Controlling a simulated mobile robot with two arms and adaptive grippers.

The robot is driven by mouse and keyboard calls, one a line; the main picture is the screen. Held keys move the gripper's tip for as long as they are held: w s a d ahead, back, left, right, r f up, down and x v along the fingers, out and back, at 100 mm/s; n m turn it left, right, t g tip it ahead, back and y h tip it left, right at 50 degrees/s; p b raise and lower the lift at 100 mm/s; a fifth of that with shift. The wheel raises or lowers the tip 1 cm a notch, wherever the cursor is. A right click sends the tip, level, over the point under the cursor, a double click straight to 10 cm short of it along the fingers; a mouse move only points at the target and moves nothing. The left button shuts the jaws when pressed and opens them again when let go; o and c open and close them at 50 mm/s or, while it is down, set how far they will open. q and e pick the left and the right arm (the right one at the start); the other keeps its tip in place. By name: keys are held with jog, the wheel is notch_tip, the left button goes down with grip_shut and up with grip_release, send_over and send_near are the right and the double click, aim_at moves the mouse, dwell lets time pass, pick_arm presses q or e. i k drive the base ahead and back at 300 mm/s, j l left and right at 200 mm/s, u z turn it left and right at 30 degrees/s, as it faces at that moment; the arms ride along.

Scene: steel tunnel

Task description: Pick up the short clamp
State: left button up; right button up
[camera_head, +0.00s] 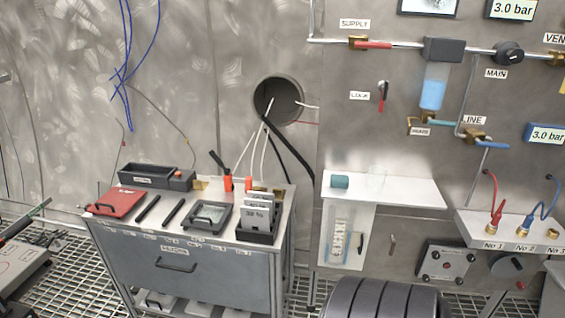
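A grey tool cabinet (190,262) stands left of the middle, with small items on its top. Two orange-and-black upright pieces (228,183) stand near its back right edge, one with a dark handle leaning up and left. Two black bars (160,210) lie side by side in the middle of the top. I cannot tell which item, if any, is the short clamp. Neither of my grippers is in view.
The cabinet top also bears a red case (118,203), a long dark bin (148,176), a handled tray (207,217) and a card rack (257,222). A white shelf (400,188) juts from the panel on the right. A dark ribbed object (385,298) is at the bottom.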

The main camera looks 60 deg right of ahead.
aim_at(228, 180)
jog(key=z, duration=1.65)
jog(key=i+j+u, duration=0.2)
jog(key=j, duration=0.1)
